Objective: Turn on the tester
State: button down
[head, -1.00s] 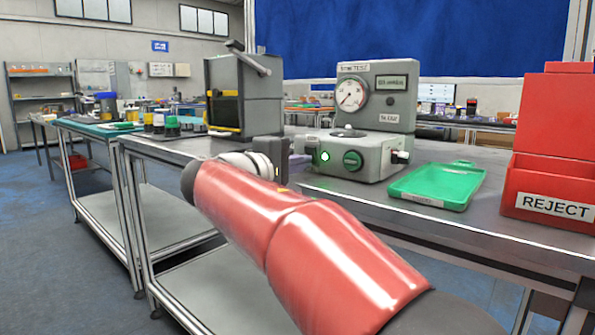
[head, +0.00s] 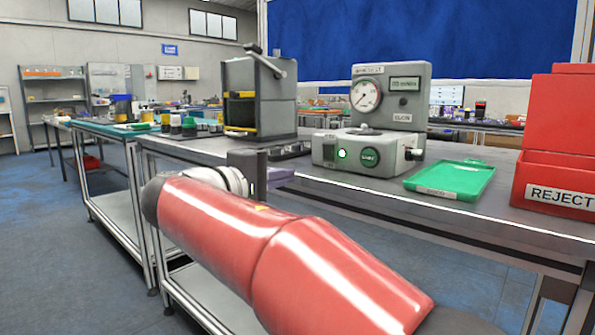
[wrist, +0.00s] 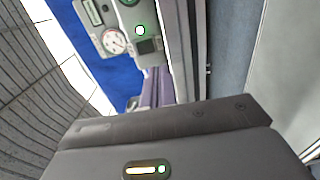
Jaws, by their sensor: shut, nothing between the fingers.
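The tester (head: 395,145) is a grey machine on the bench with a round white dial gauge and a small display on its upright back. The wrist view shows the tester sideways at the top, with the gauge (wrist: 114,40) and the lit lamp (wrist: 140,30). My gripper (head: 283,174) is shut and empty, left of and in front of the tester, apart from it. Its fingers (wrist: 155,88) show partly in the wrist view, pointing toward the tester.
A green tray (head: 450,179) lies right of the tester, with a red REJECT bin (head: 560,150) beyond. A dark grey machine with a lever (head: 260,95) stands left of the tester. The bench's front edge runs below my gripper. The floor in front is clear.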

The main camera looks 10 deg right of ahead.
jog(key=shift+f+v, duration=0.15)
jog(key=shift+v, duration=0.65)
jog(key=shift+f+v, duration=0.1)
jog(key=shift+v, duration=0.7)
jog(key=s+d+f+m+g+y+p, duration=0.4)
jog(key=s+d+f+y, duration=0.65)
jog(key=s+f, duration=0.55)
jog(key=s+a+f+m+y+p, duration=0.1)
jog(key=s+a+f+m+y, duration=0.1)
jog(key=s+f, duration=0.5)
jog(key=shift+s+a+f+m+g+y, duration=0.35)
jog(key=shift+m+y, duration=0.25)
jog(key=shift+y, duration=0.25)
